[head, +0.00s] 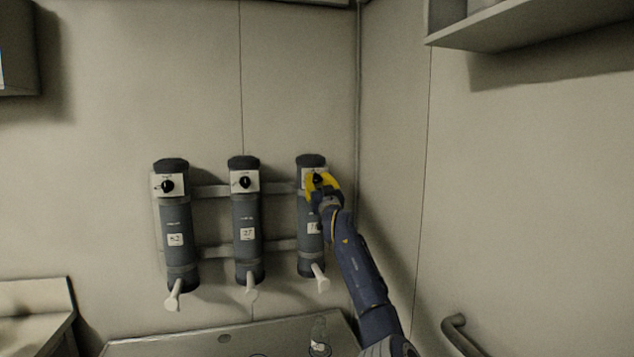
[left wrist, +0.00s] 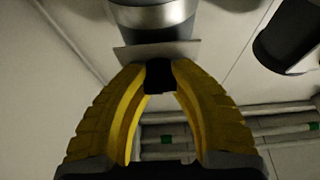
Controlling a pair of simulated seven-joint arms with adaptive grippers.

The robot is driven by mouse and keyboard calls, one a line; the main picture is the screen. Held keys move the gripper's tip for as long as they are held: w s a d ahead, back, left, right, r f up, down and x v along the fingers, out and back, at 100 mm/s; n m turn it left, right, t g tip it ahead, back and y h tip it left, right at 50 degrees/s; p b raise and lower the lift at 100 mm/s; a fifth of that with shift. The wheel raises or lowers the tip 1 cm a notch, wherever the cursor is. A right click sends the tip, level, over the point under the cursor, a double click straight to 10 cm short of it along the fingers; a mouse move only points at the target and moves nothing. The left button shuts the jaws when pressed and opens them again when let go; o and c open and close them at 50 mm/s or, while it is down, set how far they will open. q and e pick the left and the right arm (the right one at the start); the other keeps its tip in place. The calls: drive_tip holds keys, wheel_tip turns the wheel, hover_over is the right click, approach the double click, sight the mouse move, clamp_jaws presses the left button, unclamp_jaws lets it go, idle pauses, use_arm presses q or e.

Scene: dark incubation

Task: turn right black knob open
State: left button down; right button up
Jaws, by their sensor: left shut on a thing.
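Three dark cylinders hang on the wall in the head view, each with a white plate and a black knob near its top. The right black knob (head: 317,179) is on the right cylinder (head: 307,236). My left gripper (head: 322,183), with yellow fingers, is at this knob and partly covers its plate. In the left wrist view the two yellow fingers (left wrist: 158,82) are closed around the black knob (left wrist: 158,74), one on each side, in front of the plate (left wrist: 182,51). The knob's marking is hidden. My right gripper is not in view.
The middle cylinder (head: 246,234) and left cylinder (head: 177,238) stand to the left with their knobs free. White spouts stick out below. A sink or counter (head: 140,347) with a clear bottle (head: 319,336) is underneath. The room's corner is close on the right.

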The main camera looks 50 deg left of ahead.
use_arm(q)
drive_tip(key=shift+r, duration=0.25)
drive_tip(key=c, duration=1.3)
unclamp_jaws()
drive_tip(key=shift+d, duration=0.1)
drive_tip(key=shift+o, duration=1.4)
drive_tip(key=shift+f, duration=0.1)
drive_tip(key=shift+f, duration=0.1)
drive_tip(key=v, duration=1.2)
